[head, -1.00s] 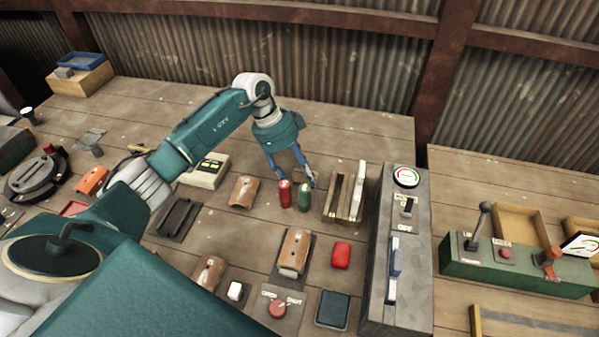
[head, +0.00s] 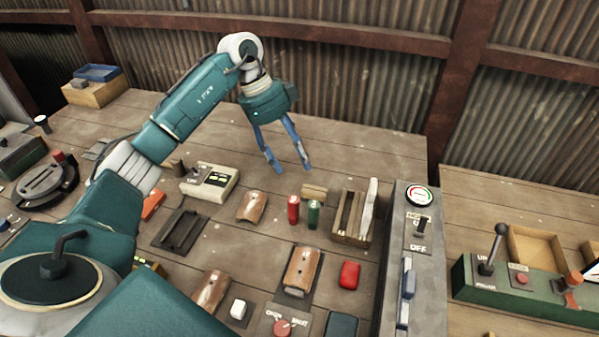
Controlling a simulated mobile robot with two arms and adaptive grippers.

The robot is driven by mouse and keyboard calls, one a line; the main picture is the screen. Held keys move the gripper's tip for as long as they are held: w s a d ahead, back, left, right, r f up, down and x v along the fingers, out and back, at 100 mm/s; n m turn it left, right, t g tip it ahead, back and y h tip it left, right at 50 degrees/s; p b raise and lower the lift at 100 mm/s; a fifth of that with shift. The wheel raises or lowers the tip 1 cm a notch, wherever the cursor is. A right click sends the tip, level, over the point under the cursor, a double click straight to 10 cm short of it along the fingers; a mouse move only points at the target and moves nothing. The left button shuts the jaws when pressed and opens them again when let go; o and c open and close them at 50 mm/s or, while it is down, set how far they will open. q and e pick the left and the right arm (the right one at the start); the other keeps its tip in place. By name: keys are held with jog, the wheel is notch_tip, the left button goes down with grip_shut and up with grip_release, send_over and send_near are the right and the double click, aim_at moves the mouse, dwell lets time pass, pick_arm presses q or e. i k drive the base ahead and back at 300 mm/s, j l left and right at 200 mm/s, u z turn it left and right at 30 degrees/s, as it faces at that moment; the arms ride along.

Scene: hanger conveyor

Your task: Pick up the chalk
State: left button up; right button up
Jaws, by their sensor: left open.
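No piece is clearly marked as chalk. A small white block (head: 238,309) lies at the front of the bench, and a long white bar (head: 368,208) stands along the right side of a wooden holder (head: 344,237); I cannot tell which, if either, is chalk. My left gripper (head: 291,167) points down with its blue fingers spread and nothing between them. It hangs above the bench, behind a red cylinder (head: 293,210) and a green cylinder (head: 313,214). My right gripper is not in view.
A small tan block (head: 314,192) lies behind the cylinders. Brown rounded pieces (head: 252,207), a red block (head: 349,275) and a beige meter box (head: 209,183) surround them. A tall grey switch panel (head: 418,240) bounds the right side. The bench's back strip is fairly clear.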

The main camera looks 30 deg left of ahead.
aim_at(238, 309)
jog(key=k, duration=2)
